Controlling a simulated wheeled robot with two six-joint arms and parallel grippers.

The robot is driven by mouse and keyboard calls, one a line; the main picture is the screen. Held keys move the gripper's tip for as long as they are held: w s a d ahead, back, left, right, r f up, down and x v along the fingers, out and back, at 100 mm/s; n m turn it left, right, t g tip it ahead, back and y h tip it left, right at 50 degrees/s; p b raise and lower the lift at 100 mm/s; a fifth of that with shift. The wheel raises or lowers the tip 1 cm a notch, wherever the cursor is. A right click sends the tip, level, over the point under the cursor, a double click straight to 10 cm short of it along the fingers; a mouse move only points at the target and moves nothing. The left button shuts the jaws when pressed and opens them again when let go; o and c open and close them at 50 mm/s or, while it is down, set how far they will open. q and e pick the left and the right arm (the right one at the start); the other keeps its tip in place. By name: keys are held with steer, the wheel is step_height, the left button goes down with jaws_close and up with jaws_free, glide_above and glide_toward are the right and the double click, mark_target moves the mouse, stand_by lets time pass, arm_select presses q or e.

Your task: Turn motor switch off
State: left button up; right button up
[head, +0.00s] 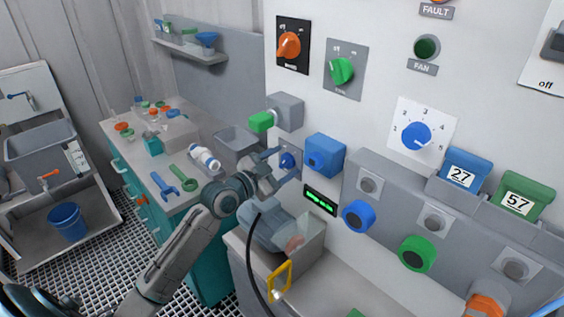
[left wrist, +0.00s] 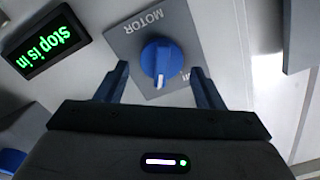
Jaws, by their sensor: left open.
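The motor switch is a blue rotary knob (left wrist: 160,62) on a grey square plate (left wrist: 130,45) marked MOTOR, seen upside down in the left wrist view. The knob's white line points towards the gripper side of that picture. In the head view the knob (head: 288,160) shows small on the wall panel, partly behind my gripper. My left gripper (left wrist: 160,88) is open, its two blue fingers on either side of the knob's lower part, apart from it as far as I can tell. It also shows in the head view (head: 284,166). My right gripper is not in view.
A blue box (head: 325,155) sticks out of the panel right of the knob, and a grey box with a green end (head: 285,112) above it. A black display (left wrist: 45,42) reads "stop is in". A machine (head: 270,228) stands below.

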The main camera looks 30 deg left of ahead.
arm_select(q)
steer(key=c, duration=0.9)
steer(key=shift+c, duration=0.3)
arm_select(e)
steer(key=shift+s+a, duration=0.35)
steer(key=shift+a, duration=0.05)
